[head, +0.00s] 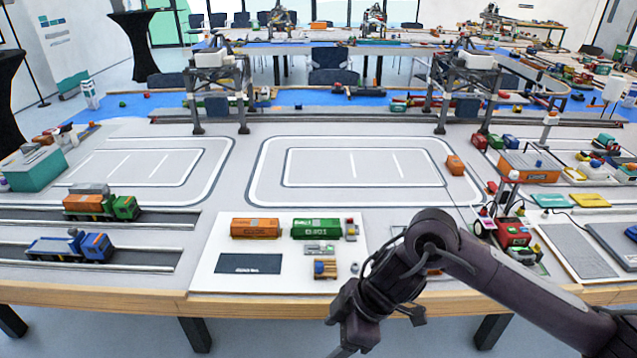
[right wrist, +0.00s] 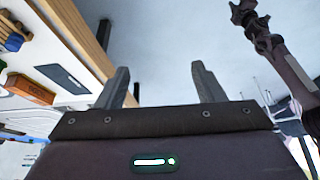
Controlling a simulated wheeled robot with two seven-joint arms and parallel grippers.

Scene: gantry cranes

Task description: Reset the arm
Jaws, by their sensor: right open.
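My right arm comes in from the right in the head view and bends down in front of the table's front edge. Its gripper (head: 350,335) hangs low there, partly cut off by the bottom of the picture. In the right wrist view the two fingers of this gripper (right wrist: 160,78) stand apart with nothing between them. The grey floor shows behind them.
The model table's wooden front edge (head: 120,294) is close to my right arm. A white board (head: 215,272) holds an orange container (head: 255,228) and a green container (head: 316,229). Model trucks (head: 102,204) stand at left. Two grey gantry cranes (head: 218,85) (head: 467,80) stand behind.

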